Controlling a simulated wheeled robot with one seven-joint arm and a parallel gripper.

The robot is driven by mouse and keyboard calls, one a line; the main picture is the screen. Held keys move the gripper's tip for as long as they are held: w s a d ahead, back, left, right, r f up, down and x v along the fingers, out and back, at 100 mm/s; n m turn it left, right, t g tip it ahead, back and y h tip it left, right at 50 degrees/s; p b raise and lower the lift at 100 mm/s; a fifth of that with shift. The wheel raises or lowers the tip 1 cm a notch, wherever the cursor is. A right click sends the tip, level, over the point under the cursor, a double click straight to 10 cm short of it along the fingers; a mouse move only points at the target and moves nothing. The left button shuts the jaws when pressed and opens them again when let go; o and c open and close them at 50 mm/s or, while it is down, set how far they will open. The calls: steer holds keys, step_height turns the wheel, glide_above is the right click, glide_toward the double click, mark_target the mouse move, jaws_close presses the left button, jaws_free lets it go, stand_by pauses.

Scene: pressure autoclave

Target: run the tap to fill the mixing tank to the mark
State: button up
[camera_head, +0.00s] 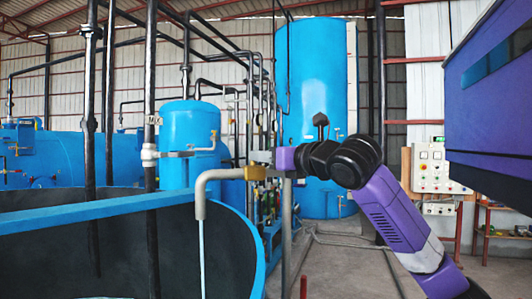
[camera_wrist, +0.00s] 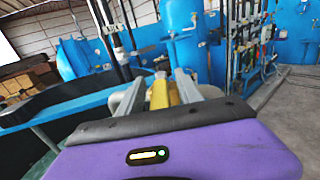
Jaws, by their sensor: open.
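The tap is a bent beige pipe (camera_head: 207,188) in the head view, with its spout over the mixing tank (camera_head: 262,262). A thin pale stream (camera_head: 202,262) falls from the spout into the tank. The tank has a blue rim and a dark inside; I cannot make out the water level or the mark. A yellow tap part (camera_head: 256,173) sits on the pipe. My gripper (camera_head: 262,157) is right at it. In the wrist view, my open gripper (camera_wrist: 160,78) has its fingers on either side of the yellow part (camera_wrist: 160,95); contact is unclear.
A blue beam (camera_head: 95,207) crosses the tank top, and dark vertical pipes (camera_head: 150,120) stand through it. A grey post (camera_head: 287,240) stands below my gripper. Blue vessels (camera_head: 188,135) and a control panel (camera_head: 437,170) stand behind. The floor to the right is partly free.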

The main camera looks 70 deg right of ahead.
steer(key=shift+w+d, duration=0.15)
steer(key=shift+w, duration=0.15)
jaws_close()
stand_by(1.3)
